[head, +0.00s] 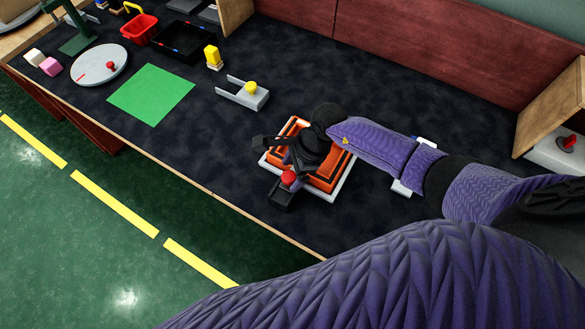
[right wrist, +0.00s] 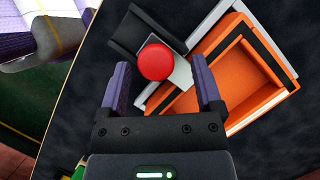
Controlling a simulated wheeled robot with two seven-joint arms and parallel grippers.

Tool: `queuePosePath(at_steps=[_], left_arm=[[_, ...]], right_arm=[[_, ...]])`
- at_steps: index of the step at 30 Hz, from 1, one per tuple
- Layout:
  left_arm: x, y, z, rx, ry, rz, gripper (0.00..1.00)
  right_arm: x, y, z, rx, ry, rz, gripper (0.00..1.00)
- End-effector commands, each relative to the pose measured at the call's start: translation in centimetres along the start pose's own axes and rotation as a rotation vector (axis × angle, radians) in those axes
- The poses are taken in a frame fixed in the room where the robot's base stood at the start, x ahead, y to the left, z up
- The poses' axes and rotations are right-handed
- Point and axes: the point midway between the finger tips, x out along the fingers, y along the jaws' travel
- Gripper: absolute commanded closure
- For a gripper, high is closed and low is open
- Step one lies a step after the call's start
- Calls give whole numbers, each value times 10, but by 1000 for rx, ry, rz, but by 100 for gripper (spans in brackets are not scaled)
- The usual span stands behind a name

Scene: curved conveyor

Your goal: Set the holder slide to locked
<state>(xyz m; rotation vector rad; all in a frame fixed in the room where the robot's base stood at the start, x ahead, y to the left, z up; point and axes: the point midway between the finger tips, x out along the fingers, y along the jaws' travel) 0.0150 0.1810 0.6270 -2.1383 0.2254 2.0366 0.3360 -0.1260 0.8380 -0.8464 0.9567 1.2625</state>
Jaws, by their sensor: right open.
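The holder is an orange tray-like block with black trim (head: 325,176) on a white base, right of the table's middle; in the right wrist view its orange frame (right wrist: 255,75) fills the right side. Its slide has a round red knob (head: 288,177) beside a dark block (head: 281,196) at the holder's front corner. The red knob (right wrist: 156,62) also shows in the right wrist view, on a light grey strip by the dark block. My right gripper (head: 279,159) is open above the holder; its fingers (right wrist: 160,75) appear either side of the knob. Contact cannot be told. My left gripper is not in view.
A grey forked fixture with a yellow knob (head: 251,88), a yellow block (head: 213,56) and a green mat (head: 151,94) lie to the left. A red-button box (head: 567,143) stands at the far right. Dark table surface is clear between the mat and holder.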

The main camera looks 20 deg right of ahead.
Motion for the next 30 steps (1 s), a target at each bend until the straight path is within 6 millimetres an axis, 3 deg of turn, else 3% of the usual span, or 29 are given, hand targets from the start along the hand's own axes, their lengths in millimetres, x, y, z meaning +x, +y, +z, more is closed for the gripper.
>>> queuePosePath(at_steps=[4,9,15,30], left_arm=[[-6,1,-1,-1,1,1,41],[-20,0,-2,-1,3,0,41],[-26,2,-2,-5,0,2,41],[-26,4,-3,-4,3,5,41]], right_arm=[[-13,0,0,-1,1,-1,16],[-59,0,0,-2,3,-3,16],[-94,0,0,0,1,-3,16],[-99,0,0,0,1,0,16]])
